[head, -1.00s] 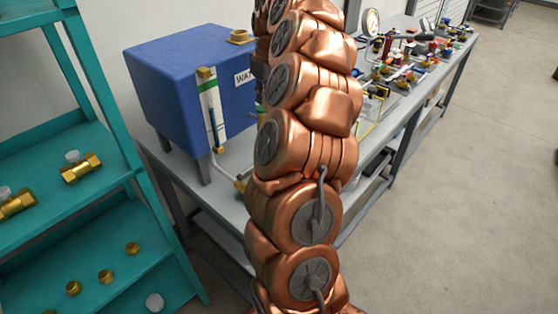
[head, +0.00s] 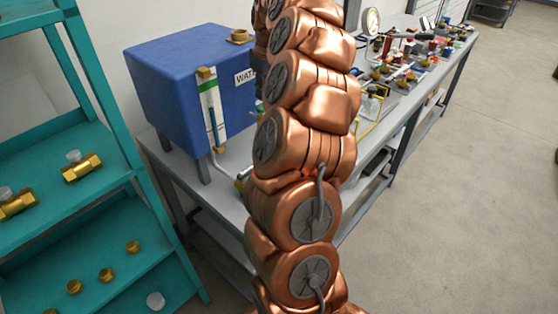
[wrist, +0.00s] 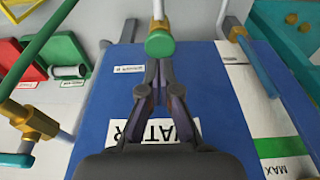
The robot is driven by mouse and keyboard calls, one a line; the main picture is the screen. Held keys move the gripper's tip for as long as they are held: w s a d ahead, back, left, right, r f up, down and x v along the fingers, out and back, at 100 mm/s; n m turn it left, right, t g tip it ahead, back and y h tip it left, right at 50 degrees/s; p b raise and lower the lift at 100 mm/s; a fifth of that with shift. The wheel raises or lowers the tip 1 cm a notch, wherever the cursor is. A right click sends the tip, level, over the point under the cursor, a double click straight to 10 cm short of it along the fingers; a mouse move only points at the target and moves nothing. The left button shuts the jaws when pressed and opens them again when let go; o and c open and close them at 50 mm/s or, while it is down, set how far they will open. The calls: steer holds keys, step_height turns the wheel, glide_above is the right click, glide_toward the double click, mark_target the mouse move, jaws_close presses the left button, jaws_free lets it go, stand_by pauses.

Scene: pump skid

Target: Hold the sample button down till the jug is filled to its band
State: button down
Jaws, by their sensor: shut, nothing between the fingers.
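In the wrist view my gripper (wrist: 158,68) is shut with nothing held. Its fingertips point at a round green knob or button (wrist: 160,43) on a brass fitting. The tips look very close to it; I cannot tell whether they touch. I cannot tell for sure that this is the sample button. A small clear vessel (head: 371,104) on the bench, partly hidden by my arm, may be the jug; its band and fill level are too small to read. My arm hides the gripper in the head view.
A blue water tank (head: 180,75) with a sight tube stands on the long grey bench (head: 225,190); it also fills the middle of the wrist view (wrist: 95,115). Pipes and valves line the bench. A teal shelf (head: 95,225) with brass fittings is at left. The floor at right is clear.

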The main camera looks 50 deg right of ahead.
steer(key=shift+r+p, duration=0.75)
steer(key=shift+r, duration=1.4)
steer(key=s+a+n+g+y, duration=0.1)
steer(key=s+a, duration=0.3)
steer(key=a, duration=1)
steer(key=s+a+n, duration=0.1)
steer(key=s+a, duration=0.2)
steer(key=a, duration=1.1)
steer(key=s+a+f+g, duration=0.1)
steer(key=s+a+f, duration=0.2)
steer(key=s, duration=0.4)
steer(key=s+a+f+m+g, duration=0.1)
steer(key=s+a+f, duration=0.2)
steer(key=s, duration=0.5)
steer(key=s+a+f+g+h, duration=0.1)
steer(key=s+a+f, duration=0.2)
steer(key=s, duration=0.5)
steer(key=shift+a+f+m, duration=0.15)
steer(key=shift+f+m, duration=0.25)
steer(key=shift+f, duration=0.4)
